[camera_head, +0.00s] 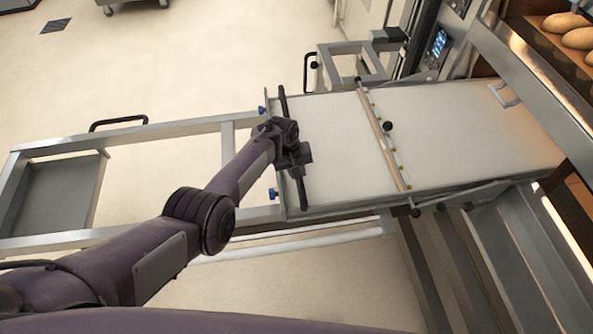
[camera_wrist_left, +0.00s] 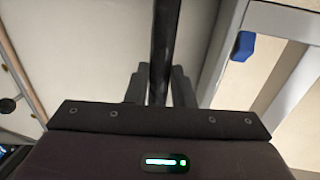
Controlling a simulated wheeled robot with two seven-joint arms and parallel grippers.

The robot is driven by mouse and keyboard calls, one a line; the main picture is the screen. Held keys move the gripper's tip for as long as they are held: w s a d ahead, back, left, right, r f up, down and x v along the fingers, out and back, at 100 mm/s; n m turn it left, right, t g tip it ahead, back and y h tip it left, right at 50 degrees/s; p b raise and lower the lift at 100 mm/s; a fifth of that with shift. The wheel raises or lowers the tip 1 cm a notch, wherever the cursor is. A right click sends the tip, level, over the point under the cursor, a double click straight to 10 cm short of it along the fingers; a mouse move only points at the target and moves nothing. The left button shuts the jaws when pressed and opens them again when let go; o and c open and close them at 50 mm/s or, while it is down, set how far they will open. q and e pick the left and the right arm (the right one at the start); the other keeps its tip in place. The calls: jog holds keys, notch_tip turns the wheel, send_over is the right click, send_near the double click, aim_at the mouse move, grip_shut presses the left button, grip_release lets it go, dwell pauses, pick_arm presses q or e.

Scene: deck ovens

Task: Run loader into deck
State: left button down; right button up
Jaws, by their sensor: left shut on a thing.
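The loader (camera_head: 335,175) is a long pale flat belt in a metal frame, lying across the middle of the head view. Its right end reaches up to the deck oven (camera_head: 550,95) at the right. A dark push bar (camera_head: 283,105) runs across the loader's left end. My left gripper (camera_head: 297,155) is at this bar, and in the left wrist view the gripper (camera_wrist_left: 160,88) is shut on the dark bar (camera_wrist_left: 163,40), which passes between its fingers. A wooden cross bar with a black knob (camera_head: 387,126) spans the belt. My right gripper is not in view.
An open metal frame (camera_head: 120,130) with a tray-like shelf (camera_head: 55,195) extends left of the loader. A control panel (camera_head: 438,45) is on the oven's side. Loaves (camera_head: 570,30) sit in an upper deck. Pale floor is open at the upper left.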

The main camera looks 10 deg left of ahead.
pick_arm(q)
jog(key=shift+w+d+r, duration=0.2)
jog(key=shift+d, duration=0.05)
jog(key=c, duration=1.5)
grip_release()
jog(key=shift+o, duration=1.2)
jog(key=shift+d+f, duration=0.1)
jog(key=shift+f, duration=0.05)
jog(key=shift+r, duration=0.2)
jog(key=r+p, duration=0.1)
jog(key=r, duration=0.3)
jog(key=a+r+p, duration=0.1)
jog(key=r, duration=0.1)
jog(key=shift+s+a+r+p, duration=0.1)
jog(key=shift+s+r+p, duration=0.1)
jog(key=shift+p, duration=0.1)
jog(key=shift+a+r, duration=0.1)
jog(key=shift+r, duration=0.35)
